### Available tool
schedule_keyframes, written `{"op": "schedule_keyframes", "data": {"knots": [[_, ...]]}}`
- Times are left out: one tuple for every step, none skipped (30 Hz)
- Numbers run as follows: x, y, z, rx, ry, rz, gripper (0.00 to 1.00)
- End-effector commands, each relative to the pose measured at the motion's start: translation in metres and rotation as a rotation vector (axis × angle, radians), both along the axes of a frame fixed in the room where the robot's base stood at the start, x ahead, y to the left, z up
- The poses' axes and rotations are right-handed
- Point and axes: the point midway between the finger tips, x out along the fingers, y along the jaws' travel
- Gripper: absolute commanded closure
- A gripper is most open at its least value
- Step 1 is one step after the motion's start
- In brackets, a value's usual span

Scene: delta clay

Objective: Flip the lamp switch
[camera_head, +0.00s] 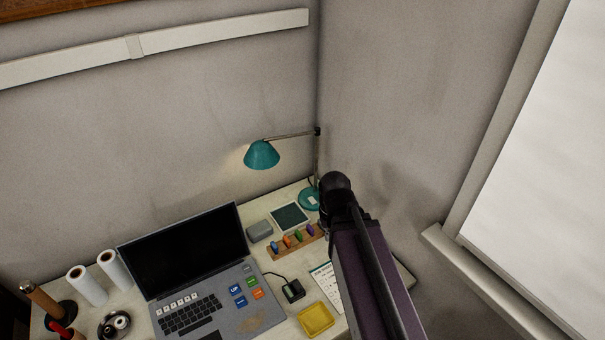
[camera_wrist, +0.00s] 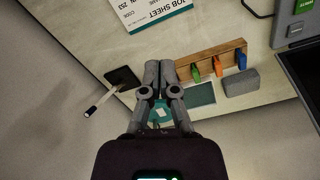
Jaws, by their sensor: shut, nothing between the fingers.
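The lamp has a teal shade (camera_head: 262,155), a thin arm and post, and a round teal base (camera_head: 309,199) at the desk's back right corner. A pale patch on the base may be the switch; it is too small to tell. A warm glow shows on the wall beside the shade. My gripper (camera_wrist: 160,68) is shut and empty, its fingers pointing over the desk. In the wrist view the teal base (camera_wrist: 161,112) shows behind the fingers, partly covered by them. In the head view my dark wrist is just right of the base and hides the fingers.
A wooden rack with coloured pieces (camera_head: 296,242), a green-faced pad (camera_head: 290,217) and a grey block (camera_head: 260,231) stand near the base. A laptop (camera_head: 195,255), a yellow tray (camera_head: 316,319) and a job sheet (camera_wrist: 160,12) lie farther out. Walls close off the corner.

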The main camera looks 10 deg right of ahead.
Motion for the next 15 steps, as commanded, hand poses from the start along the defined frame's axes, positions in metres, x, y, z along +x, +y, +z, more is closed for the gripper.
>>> {"op": "schedule_keyframes", "data": {"knots": [[0.004,0.0,0.0,0.001,-0.001,0.013,1.0],[0.005,0.0,0.0,0.001,-0.002,0.025,1.0],[0.008,0.0,0.001,0.001,-0.003,0.041,1.0],[0.01,0.0,0.001,0.002,-0.004,0.057,1.0],[0.013,0.0,0.001,0.002,-0.006,0.073,1.0],[0.017,0.0,0.001,0.003,-0.007,0.098,1.0],[0.02,0.0,0.001,0.003,-0.009,0.118,1.0],[0.023,0.0,0.002,0.003,-0.01,0.139,1.0],[0.028,0.0,0.002,0.004,-0.012,0.17,1.0],[0.031,0.0,0.002,0.004,-0.014,0.194,1.0],[0.035,0.0,0.002,0.005,-0.016,0.22,1.0],[0.04,0.0,0.003,0.005,-0.018,0.255,1.0],[0.044,0.0,0.003,0.006,-0.02,0.282,1.0],[0.048,0.0,0.003,0.006,-0.022,0.309,1.0],[0.053,0.0,0.004,0.006,-0.024,0.345,1.0]]}}
